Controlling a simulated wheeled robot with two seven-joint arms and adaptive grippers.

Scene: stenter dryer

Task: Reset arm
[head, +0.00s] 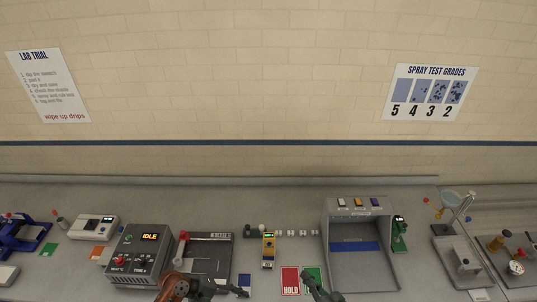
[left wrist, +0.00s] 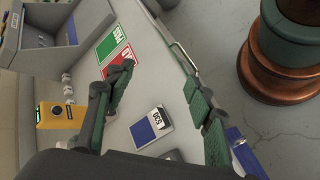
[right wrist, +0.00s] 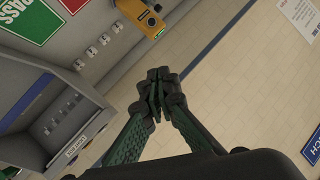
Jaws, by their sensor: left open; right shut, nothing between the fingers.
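My left gripper (head: 225,289) shows at the bottom edge of the head view, over the front of the bench, left of the red HOLD card (head: 290,280). In the left wrist view its two fingers (left wrist: 158,82) stand wide apart with nothing between them. My right gripper (head: 318,286) is in front of the green card (head: 314,274), right of the HOLD card. In the right wrist view its fingertips (right wrist: 157,90) meet, and nothing shows between them.
A grey open booth (head: 362,268) stands right of the cards. A yellow handheld meter (head: 268,249) stands behind them. A control box reading IDLE (head: 140,255) is at left. A white card with a blue swatch (left wrist: 151,129) lies below the left fingers.

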